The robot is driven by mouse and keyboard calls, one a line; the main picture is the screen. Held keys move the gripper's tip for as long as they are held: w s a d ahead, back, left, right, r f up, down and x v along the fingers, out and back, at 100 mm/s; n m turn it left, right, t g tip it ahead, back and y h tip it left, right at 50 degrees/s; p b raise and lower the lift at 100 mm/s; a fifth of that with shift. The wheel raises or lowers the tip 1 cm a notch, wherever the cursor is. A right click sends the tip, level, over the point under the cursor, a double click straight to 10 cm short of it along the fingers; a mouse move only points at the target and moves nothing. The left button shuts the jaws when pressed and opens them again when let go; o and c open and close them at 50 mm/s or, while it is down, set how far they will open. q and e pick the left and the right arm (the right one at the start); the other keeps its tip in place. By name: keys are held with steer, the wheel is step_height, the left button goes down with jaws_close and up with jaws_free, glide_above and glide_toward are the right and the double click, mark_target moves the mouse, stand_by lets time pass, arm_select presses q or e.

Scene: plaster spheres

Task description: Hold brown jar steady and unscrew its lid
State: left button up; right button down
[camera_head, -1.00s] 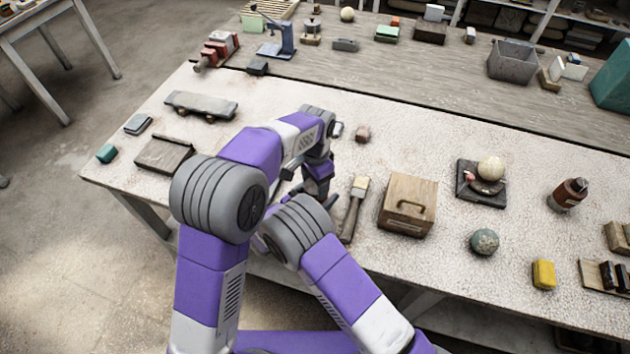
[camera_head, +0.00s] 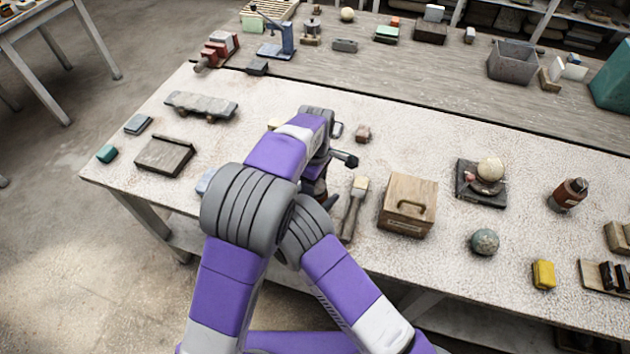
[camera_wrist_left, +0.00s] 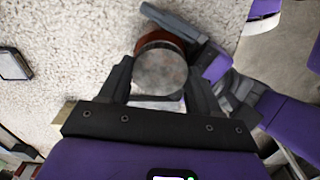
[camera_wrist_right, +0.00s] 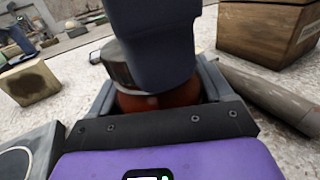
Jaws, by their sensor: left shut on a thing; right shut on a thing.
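The brown jar shows as a reddish-brown body (camera_wrist_right: 160,101) in the right wrist view, with part of its grey round lid (camera_wrist_right: 114,64) above it. In the left wrist view the lid (camera_wrist_left: 160,72) faces the camera, and a brown edge of the jar shows behind it. My left gripper (camera_wrist_left: 158,82) is shut on the lid from above. My right gripper (camera_wrist_right: 155,92) is shut on the jar's body near the table. In the head view my arms hide most of the jar. I cannot tell whether the lid still touches the jar.
A grey-green ball (camera_head: 484,242) and a dark bottle (camera_head: 568,194) are farther right.

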arm_select(q)
steer(key=n, duration=1.1)
steer(key=shift+r, duration=0.25)
steer(key=shift+r, duration=0.9)
steer(key=shift+r, duration=2)
arm_select(e)
jaws_free()
